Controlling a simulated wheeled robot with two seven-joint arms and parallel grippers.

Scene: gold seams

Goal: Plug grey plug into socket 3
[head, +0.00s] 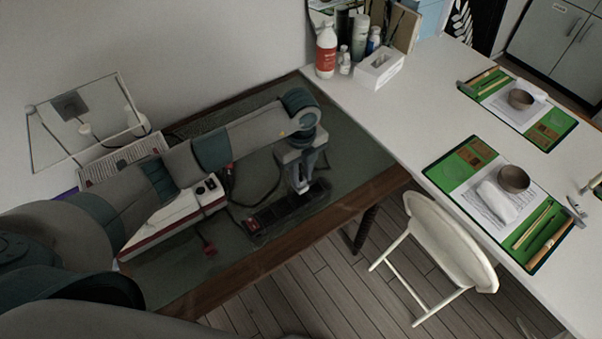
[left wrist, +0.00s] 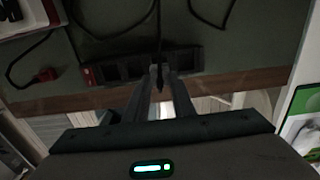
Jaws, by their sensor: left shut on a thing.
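The dark power strip (head: 278,212) lies on the green desk top, with a red switch at its left end; it also shows in the left wrist view (left wrist: 125,68). My left gripper (head: 301,188) points down over the strip's right part. In the left wrist view its fingers (left wrist: 160,72) are shut on the grey plug, which is mostly hidden between them. A dark cable (left wrist: 160,30) runs to the fingertips. I cannot tell whether the plug touches a socket, or which socket is under it. My right gripper is not in view.
A red plug (head: 209,248) lies loose left of the strip; it also shows in the left wrist view (left wrist: 46,75). A white and red box (head: 175,217) stands farther left. Dark cables cross the desk. A white table (head: 420,110) with place settings and a white chair (head: 445,240) are right.

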